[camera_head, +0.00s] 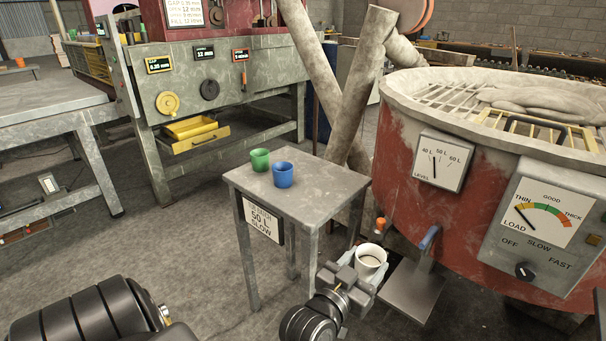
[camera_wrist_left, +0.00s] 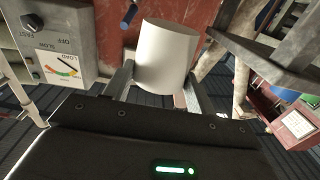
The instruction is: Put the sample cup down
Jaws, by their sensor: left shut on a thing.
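A white sample cup (camera_head: 369,261) is held in my left gripper (camera_head: 359,279), in front of the red vat and to the right of the small table. Its open top faces up in the head view, and something pale shows inside. In the left wrist view the white cup (camera_wrist_left: 167,55) sits between the two fingers of my left gripper (camera_wrist_left: 160,88), which is shut on it. The cup is in the air, apart from the small metal table (camera_head: 328,188). My right gripper is not in view.
A green cup (camera_head: 260,160) and a blue cup (camera_head: 283,175) stand at the table's far left; its right and front top is clear. The red vat (camera_head: 405,170) stands at right, with a blue-handled spout (camera_head: 430,238) above a grey plate (camera_head: 412,291) near my gripper.

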